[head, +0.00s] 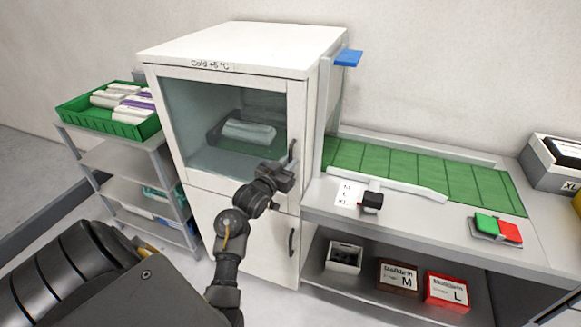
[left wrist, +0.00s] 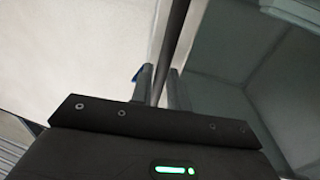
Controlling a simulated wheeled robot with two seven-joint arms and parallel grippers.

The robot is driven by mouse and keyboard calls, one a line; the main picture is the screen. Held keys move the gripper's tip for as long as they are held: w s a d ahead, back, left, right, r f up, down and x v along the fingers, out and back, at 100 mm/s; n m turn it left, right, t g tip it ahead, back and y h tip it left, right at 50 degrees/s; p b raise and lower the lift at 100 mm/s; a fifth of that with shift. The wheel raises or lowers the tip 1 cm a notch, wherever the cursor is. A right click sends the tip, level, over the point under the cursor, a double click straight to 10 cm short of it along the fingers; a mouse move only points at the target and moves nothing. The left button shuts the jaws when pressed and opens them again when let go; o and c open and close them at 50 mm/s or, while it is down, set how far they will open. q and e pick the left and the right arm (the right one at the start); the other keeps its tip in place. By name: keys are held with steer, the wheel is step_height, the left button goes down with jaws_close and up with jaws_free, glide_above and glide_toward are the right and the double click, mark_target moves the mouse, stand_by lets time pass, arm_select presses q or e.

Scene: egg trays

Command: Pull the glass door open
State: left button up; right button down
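The glass door (head: 205,118) is on the upper front of a white cabinet marked "Cold +5 °C" and looks closed. Its dark upright handle (head: 293,150) is on the right side of the door frame. My left gripper (head: 290,168) is at this handle. In the left wrist view the handle bar (left wrist: 176,35) runs between the two close-set fingers of my left gripper (left wrist: 160,88), which look shut on it. The glass (left wrist: 235,60) shows to the right there. Behind it, in the head view, lies a pale pack (head: 248,131). My right gripper is not in view.
A shelf rack with a green crate (head: 135,128) stands close on the cabinet's left. A workbench (head: 400,215) with a green mat adjoins its right side. A lower white door (head: 230,225) with its own handle is below the glass door.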

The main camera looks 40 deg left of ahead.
arm_select(q)
steer(key=shift+w+r, duration=0.1)
steer(key=shift+w, duration=0.35)
jaws_close()
